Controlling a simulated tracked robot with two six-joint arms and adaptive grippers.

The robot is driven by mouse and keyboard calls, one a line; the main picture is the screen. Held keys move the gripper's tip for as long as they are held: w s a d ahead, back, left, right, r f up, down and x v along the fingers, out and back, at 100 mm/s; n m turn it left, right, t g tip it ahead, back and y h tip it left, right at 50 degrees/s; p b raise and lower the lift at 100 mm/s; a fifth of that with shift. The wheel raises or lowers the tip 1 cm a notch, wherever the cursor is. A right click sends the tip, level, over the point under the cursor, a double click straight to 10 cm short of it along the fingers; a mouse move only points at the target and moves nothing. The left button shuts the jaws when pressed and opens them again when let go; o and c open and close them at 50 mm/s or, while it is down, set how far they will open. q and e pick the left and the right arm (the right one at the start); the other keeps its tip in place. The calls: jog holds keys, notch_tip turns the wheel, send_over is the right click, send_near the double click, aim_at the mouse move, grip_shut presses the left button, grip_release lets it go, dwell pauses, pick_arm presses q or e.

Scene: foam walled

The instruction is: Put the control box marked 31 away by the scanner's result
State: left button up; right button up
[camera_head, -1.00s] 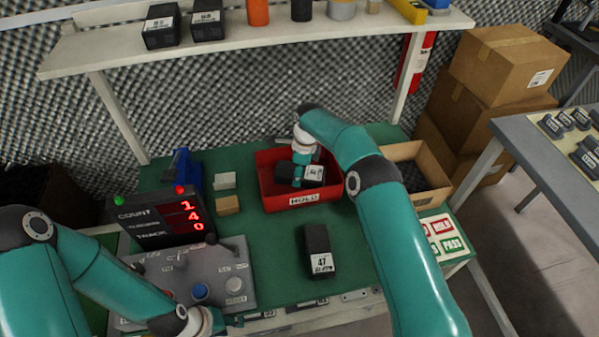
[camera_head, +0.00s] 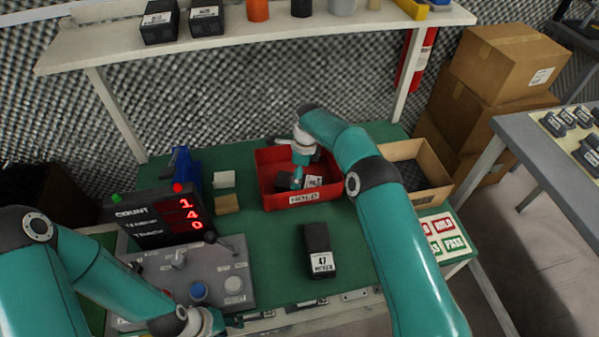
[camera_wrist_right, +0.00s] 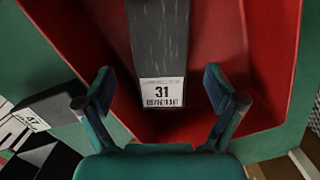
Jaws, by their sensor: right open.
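In the head view, my right gripper (camera_head: 298,176) reaches down into the bin and partly hides the box. My left gripper (camera_head: 212,322) is low over the front left of the bench, its jaws unclear. The display unit (camera_head: 160,217) has a red lamp lit.
A dark box marked 47 (camera_head: 319,250) stands on the green bench (camera_head: 272,240) before the bin. A cardboard bin (camera_head: 432,182) is right of it, above HOLD and PASS cards (camera_head: 442,232). A grey control panel (camera_head: 190,272) fills the front left. A shelf (camera_head: 270,38) overhangs behind.

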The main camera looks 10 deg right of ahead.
aim_at(303, 182)
jog(key=shift+r, duration=0.15)
jog(key=shift+r+p, duration=0.25)
jog(key=shift+p, duration=0.1)
notch_tip(303, 182, up, 12)
jog(key=d+p, duration=0.1)
jog(key=p, duration=0.5)
jog(key=shift+s+d+r+p, duration=0.15)
jog(key=shift+s+r+p, duration=0.05)
jog(key=shift+s+p, duration=0.1)
